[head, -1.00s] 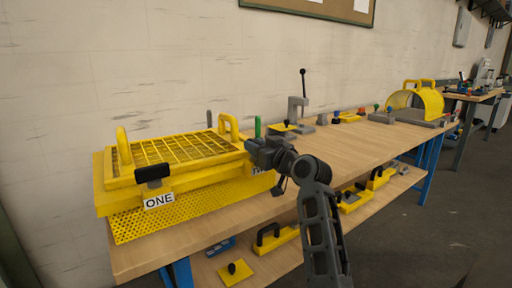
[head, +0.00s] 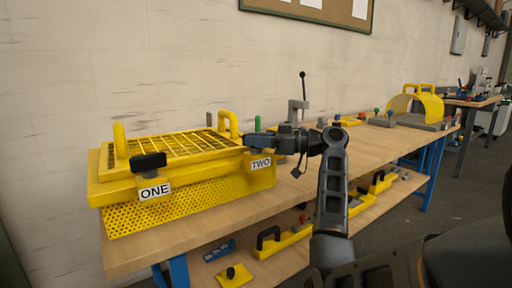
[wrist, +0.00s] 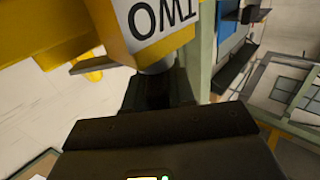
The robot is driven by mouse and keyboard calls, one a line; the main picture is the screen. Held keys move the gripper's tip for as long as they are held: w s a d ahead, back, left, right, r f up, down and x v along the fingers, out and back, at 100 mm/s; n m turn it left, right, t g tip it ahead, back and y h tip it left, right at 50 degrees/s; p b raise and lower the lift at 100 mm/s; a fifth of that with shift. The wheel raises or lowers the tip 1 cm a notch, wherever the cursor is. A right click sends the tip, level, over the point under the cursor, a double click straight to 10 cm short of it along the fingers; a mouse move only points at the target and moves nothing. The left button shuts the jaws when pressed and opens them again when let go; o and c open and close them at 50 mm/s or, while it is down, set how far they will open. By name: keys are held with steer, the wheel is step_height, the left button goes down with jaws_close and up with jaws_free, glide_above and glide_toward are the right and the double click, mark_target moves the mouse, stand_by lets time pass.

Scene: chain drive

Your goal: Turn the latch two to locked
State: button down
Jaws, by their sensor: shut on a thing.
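The yellow guard box (head: 105,195) with a mesh top sits at the near left end of the bench. Latch one (head: 149,161) is a black handle lying level above the ONE label (head: 155,191). The TWO label (head: 260,163) is at the box's right front corner; it also shows upside down in the wrist view (wrist: 162,22). My gripper (head: 254,140) is at that corner, just above the label, shut on latch two's handle. The fingers (wrist: 165,92) show below the label in the wrist view. The handle is mostly hidden by the gripper, so its angle cannot be told.
The wooden bench (head: 365,150) runs off to the right, with a grey lever stand (head: 298,110) and a yellow curved guard (head: 425,103) farther along. A lower shelf (head: 215,268) holds yellow parts. The floor at right is clear.

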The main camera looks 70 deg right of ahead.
steer(key=n+g+y+b, duration=0.2)
steer(key=y, duration=0.1)
steer(key=n+g+y+b, duration=0.1)
steer(key=n+y+b, duration=0.1)
steer(key=n+y, duration=0.1)
steer(key=shift+d+f+g+y, duration=0.1)
steer(key=shift+f+g+y, duration=0.1)
steer(key=shift+g+y, duration=0.35)
steer(key=n+g+y+b, duration=0.2)
steer(key=y+b, duration=0.1)
steer(key=shift+n+g, duration=0.25)
steer(key=shift+n, duration=0.15)
steer(key=shift+n+g+y+b, duration=0.35)
steer(key=shift+n+g+b, duration=0.2)
steer(key=shift+b, duration=0.35)
steer(key=shift+r+g, duration=0.2)
steer(key=shift+g, duration=0.15)
steer(key=c, duration=1)
jaws_free()
steer(key=shift+c, duration=0.2)
steer(key=v, duration=0.7)
steer(key=shift+s+d+b, duration=0.15)
steer(key=shift+d+b, duration=0.1)
steer(key=shift+b, duration=0.15)
